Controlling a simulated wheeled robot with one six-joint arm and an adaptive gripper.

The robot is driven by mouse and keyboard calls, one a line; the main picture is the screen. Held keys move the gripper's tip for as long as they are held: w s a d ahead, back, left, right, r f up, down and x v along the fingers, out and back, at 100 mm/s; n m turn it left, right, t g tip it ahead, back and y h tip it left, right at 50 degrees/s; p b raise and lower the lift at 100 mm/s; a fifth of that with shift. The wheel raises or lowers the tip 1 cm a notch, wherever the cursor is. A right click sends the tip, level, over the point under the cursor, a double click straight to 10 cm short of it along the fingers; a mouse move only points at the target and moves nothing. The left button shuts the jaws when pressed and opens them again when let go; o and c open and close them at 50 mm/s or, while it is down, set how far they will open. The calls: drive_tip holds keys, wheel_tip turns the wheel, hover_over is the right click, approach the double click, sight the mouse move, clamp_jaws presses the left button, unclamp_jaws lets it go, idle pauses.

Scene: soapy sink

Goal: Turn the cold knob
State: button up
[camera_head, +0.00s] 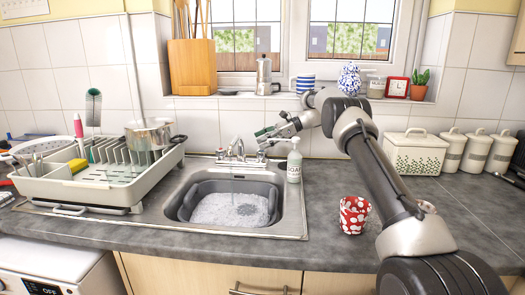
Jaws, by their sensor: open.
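The chrome tap (238,150) stands at the back edge of the sink (290,222), with a small knob on each side. The left knob (220,154) is in plain view. The right knob (261,156) is close below my gripper. I cannot tell hot from cold by any marking at this size. My gripper (262,141) is open and empty, pointing left, just above and beside the right knob. I cannot tell whether a finger touches it. A thin, faint line runs down from the spout into the foamy water (230,209).
A dish rack (85,185) with a pot (149,134) is at the left. A red spotted cup (354,215) stands on the counter. The window sill (220,101) lies behind.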

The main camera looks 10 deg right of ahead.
drive_tip(key=shift+r, duration=2.35)
